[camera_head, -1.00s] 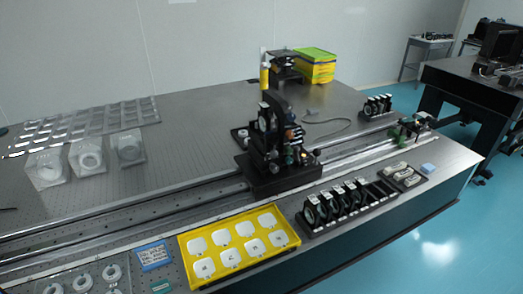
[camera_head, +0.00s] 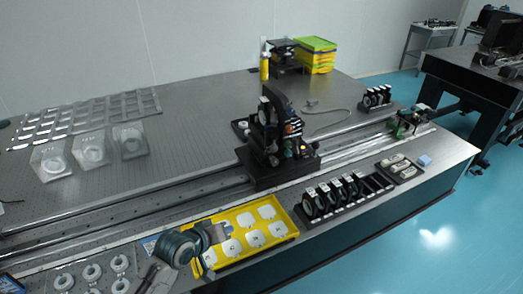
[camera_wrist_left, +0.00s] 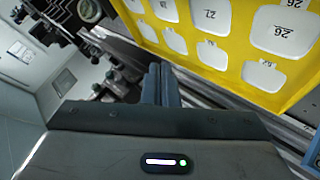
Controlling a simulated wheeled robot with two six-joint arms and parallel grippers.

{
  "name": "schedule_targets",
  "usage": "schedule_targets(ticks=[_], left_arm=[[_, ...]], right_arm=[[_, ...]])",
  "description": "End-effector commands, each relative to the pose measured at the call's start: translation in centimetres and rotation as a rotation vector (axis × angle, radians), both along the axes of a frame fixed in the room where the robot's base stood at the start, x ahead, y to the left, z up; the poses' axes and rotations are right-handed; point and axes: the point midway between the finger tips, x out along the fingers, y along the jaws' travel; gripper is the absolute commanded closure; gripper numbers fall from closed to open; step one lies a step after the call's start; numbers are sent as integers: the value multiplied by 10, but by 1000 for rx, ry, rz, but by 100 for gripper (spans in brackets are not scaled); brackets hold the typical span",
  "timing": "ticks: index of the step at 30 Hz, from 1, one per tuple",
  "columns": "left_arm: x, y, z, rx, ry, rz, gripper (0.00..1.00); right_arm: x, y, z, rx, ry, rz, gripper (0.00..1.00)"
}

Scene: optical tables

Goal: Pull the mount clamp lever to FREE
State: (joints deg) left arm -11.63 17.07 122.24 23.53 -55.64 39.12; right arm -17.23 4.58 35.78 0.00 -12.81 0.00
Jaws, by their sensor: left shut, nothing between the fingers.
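The black mount assembly (camera_head: 272,125) stands upright on a dark carriage (camera_head: 268,176) on the long rail, in the middle of the head view. Small coloured knobs sit on its right side. I cannot pick out the clamp lever or its FREE mark at this size. My left gripper (camera_head: 224,231) is above the left part of the yellow tray, apart from the mount and well to its lower left. In the left wrist view its fingers (camera_wrist_left: 160,84) are together with nothing between them. My right gripper is in neither view.
The yellow tray (camera_head: 296,234) holds several white numbered plates. Right of it is a black rack (camera_head: 345,193) of optics. Clear boxes (camera_head: 90,150) stand at the left, and a yellow-green stack (camera_head: 316,55) stands behind. The table between boxes and mount is bare.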

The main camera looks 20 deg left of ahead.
Motion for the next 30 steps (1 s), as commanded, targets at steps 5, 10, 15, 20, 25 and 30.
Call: schedule_targets(ticks=[5,10,15,20,25,30], left_arm=[[78,17,70,-356,-174,125,100],[116,33,118,-600,-260,185,100],[129,40,137,-699,-290,205,100],[129,40,138,-708,-291,207,100],[129,40,138,-706,-291,206,100],[140,37,137,-708,-291,208,100]], right_arm=[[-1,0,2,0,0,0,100],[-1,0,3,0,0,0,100],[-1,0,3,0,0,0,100],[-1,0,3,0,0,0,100],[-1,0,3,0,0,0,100],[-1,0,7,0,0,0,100]])
